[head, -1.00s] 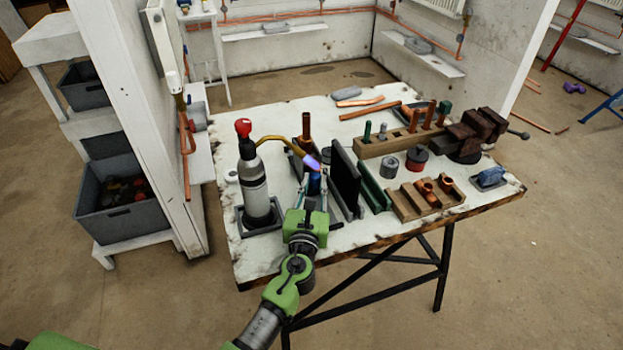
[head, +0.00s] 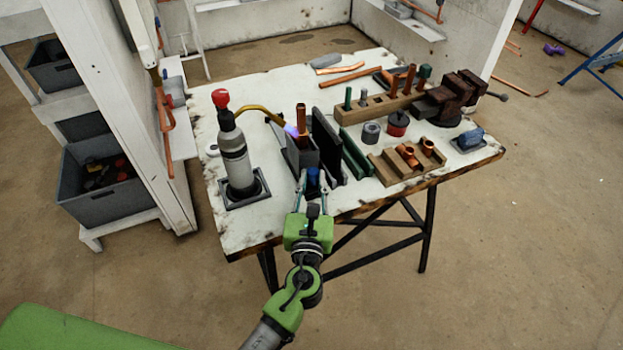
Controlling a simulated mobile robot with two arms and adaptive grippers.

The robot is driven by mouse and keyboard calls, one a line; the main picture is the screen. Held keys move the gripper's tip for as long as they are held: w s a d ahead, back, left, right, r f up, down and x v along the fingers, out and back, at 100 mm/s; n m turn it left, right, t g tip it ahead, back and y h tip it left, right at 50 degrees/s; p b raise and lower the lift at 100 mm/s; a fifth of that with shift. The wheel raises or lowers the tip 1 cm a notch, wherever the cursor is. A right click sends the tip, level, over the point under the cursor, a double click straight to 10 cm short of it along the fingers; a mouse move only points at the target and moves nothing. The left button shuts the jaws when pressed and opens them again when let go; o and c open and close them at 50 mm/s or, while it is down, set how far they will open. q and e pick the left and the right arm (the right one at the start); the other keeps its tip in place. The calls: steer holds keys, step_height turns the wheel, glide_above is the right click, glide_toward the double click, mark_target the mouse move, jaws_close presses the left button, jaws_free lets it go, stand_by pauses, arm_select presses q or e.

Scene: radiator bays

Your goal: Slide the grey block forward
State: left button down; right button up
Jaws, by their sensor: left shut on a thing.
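The grey block (head: 302,156) stands near the front edge of the workbench, between the gas torch (head: 235,158) and an upright black plate (head: 325,143). A copper tube (head: 301,118) stands upright out of it. A blue piece (head: 313,176) sits at the block's near end. My left gripper (head: 312,186) is shut on this blue piece, its fingers on either side. The torch's purple flame (head: 291,130) is at the lower part of the tube; I cannot tell whether it touches. My right gripper is not in view.
A green rail (head: 355,156) and a wooden block with copper fittings (head: 407,162) stand right of the plate. Behind are a wooden rack (head: 375,108) and a dark vise (head: 445,100). The torch stands in a dark tray at the left. Bench in front of it is bare.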

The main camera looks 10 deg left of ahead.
arm_select(q)
steer(key=c, duration=1.8)
jaws_free()
steer(key=shift+s+d+f, duration=0.15)
steer(key=shift+d+f, duration=0.05)
steer(key=shift+f, duration=0.05)
steer(key=shift+s+r, duration=0.15)
steer(key=shift+r, duration=0.05)
steer(key=s, duration=0.4)
steer(key=s+d, duration=0.1)
steer(key=s, duration=0.7)
steer(key=shift+d, duration=0.2)
steer(key=shift+f, duration=0.1)
